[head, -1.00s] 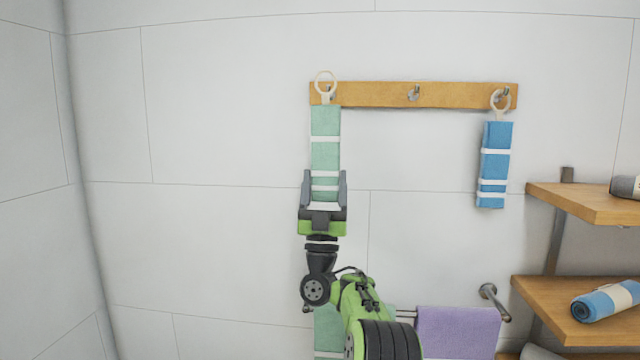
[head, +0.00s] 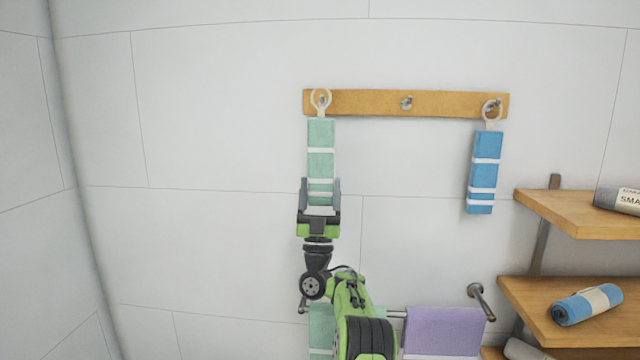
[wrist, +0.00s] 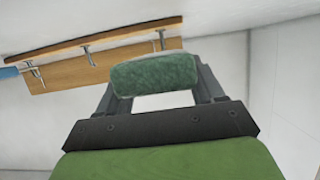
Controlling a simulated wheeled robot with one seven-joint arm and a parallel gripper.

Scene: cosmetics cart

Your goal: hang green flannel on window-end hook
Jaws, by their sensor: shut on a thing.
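The green flannel (head: 321,150) is a folded pale green strip with white bands and a white ring (head: 320,101) at its top. My gripper (head: 320,190) is shut on its lower end and holds it upright. The ring lies in front of the left end of the wooden hook rail (head: 365,102), over the left hook. I cannot tell whether the ring is around that hook. In the wrist view the flannel (wrist: 153,71) shows end-on between the fingers, below the rail (wrist: 120,65).
The middle hook (head: 406,103) is bare. A blue flannel (head: 483,172) hangs by its ring on the right hook. Wooden shelves (head: 580,212) with rolled towels stand at the right. A purple towel (head: 445,328) hangs on a rail below. The wall left of my gripper is clear.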

